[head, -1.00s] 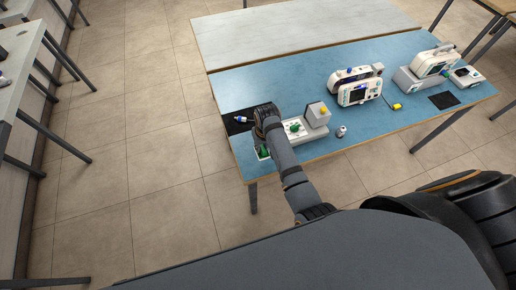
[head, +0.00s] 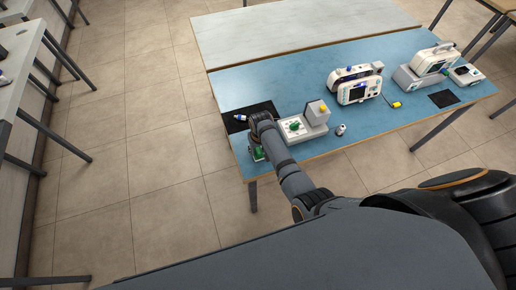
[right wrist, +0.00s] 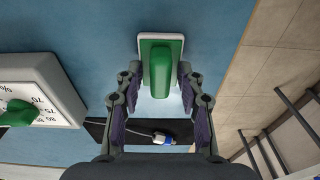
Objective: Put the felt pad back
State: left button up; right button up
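No thing in view can be surely told as the felt pad. A green block or handle on a pale rectangular base (right wrist: 160,68) sits on the blue table, and partly shows in the head view (head: 257,154) beside my arm. My right gripper (right wrist: 160,88) is open and empty, its fingertips on either side of the green part's near end. In the head view my right gripper (head: 257,120) is over the table's left end and its fingers are hard to make out. A dark flat pad (right wrist: 105,131) lies beyond it, with a blue-and-white item (right wrist: 162,138) on it. My left gripper is not in view.
A grey-white device with a green knob (head: 295,127) stands right of my gripper. A small cylinder (head: 341,129), white monitors (head: 358,92), a yellow-tipped item (head: 397,104) and another dark pad (head: 443,98) lie farther right. The blue table's (head: 240,83) back left is clear.

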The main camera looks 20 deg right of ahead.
aim_at(259, 150)
jog(key=shift+r, duration=0.1)
jog(key=r+p, duration=0.6)
jog(key=r, duration=0.1)
jog(key=shift+s, duration=0.3)
jog(key=r, duration=0.5)
jog(key=shift+s+b, duration=0.35)
jog(key=shift+d, duration=0.1)
